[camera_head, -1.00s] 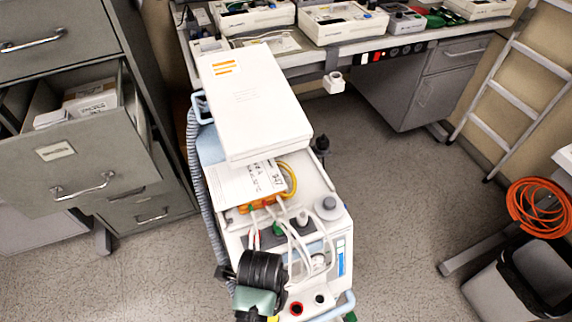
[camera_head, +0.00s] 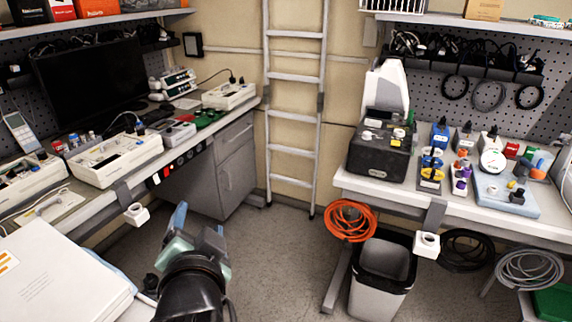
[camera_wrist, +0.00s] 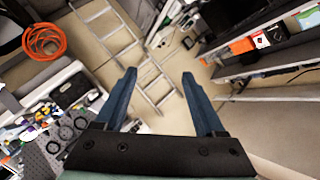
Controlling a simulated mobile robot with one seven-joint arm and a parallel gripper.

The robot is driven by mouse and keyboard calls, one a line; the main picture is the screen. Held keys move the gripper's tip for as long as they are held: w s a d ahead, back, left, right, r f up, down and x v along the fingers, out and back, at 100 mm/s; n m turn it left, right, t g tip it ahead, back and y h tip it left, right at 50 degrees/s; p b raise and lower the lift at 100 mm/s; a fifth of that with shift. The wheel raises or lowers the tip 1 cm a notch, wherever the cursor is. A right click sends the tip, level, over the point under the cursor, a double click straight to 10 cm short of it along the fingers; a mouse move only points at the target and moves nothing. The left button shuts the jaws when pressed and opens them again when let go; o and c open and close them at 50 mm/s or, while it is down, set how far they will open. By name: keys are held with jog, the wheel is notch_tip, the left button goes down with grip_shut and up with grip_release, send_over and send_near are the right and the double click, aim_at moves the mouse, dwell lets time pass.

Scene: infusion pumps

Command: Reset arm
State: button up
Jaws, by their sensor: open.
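My gripper (camera_wrist: 158,98) is open in the wrist view, its two blue fingers apart with nothing between them. In the head view my gripper (camera_head: 200,225) shows at the lower middle, raised above the floor between the two benches. Its fingers are seen end-on there and partly overlap. It touches no object that I can see.
A white boxy machine (camera_head: 60,275) stands close at lower left. The left bench holds infusion pumps (camera_head: 115,157); the right bench holds a dark grey device (camera_head: 380,145). A ladder (camera_head: 295,110) leans on the back wall. Floor between is clear.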

jog(key=s+d+r+n+t+h+p, duration=0.1)
jog(key=d+r+t, duration=0.25)
jog(key=r, duration=0.65)
jog(key=d+r+n+t, duration=0.2)
jog(key=d+r+t, duration=0.15)
jog(key=r, duration=0.65)
jog(key=s+d+r+n+t+h, duration=0.1)
jog(key=s+d+r+t, duration=0.2)
jog(key=r, duration=0.6)
jog(key=s+d+r+n+t+h+p, duration=0.1)
jog(key=s+d+r+n+t+h, duration=0.1)
jog(key=s+r, duration=0.6)
jog(key=shift+s+d+r+t, duration=0.25)
jog(key=shift+d+r+t, duration=0.3)
jog(key=shift+d, duration=0.65)
jog(key=shift+f, duration=0.15)
